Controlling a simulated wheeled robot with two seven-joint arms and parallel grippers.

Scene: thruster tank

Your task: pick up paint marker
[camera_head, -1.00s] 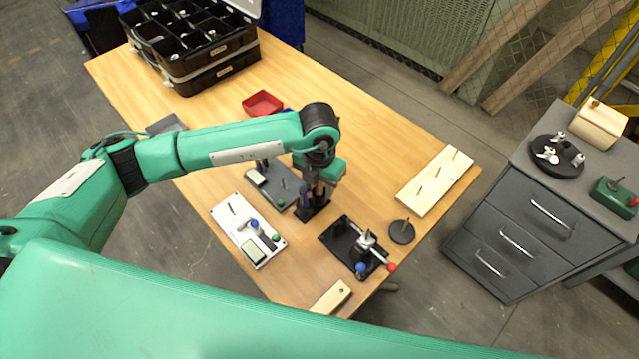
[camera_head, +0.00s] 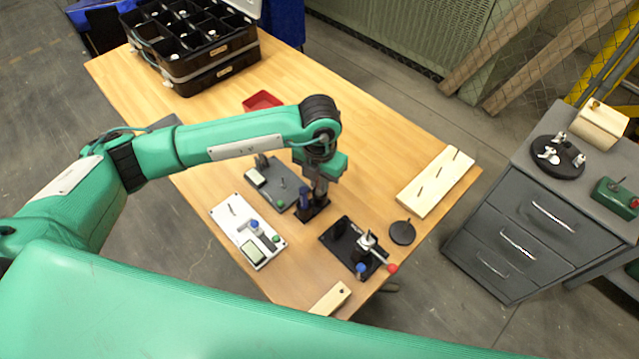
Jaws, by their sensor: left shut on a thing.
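My left gripper (camera_head: 318,186) points down over a small black holder (camera_head: 318,212) near the middle of the table. Its jaws are shut on a slim thing, taken to be the paint marker, which is mostly hidden by the gripper. I cannot tell whether its lower end is still inside the holder. A blue upright piece (camera_head: 304,202) stands at the holder's left side, close to the fingers. My right gripper is not in view.
Beside the holder are a white board (camera_head: 229,222), a dark grey plate (camera_head: 284,200), a black fixture (camera_head: 340,236) with a red-tipped lever, and a round black base (camera_head: 402,233). A pegged wooden board (camera_head: 420,200) lies right. A black organiser (camera_head: 215,70) stands at the back.

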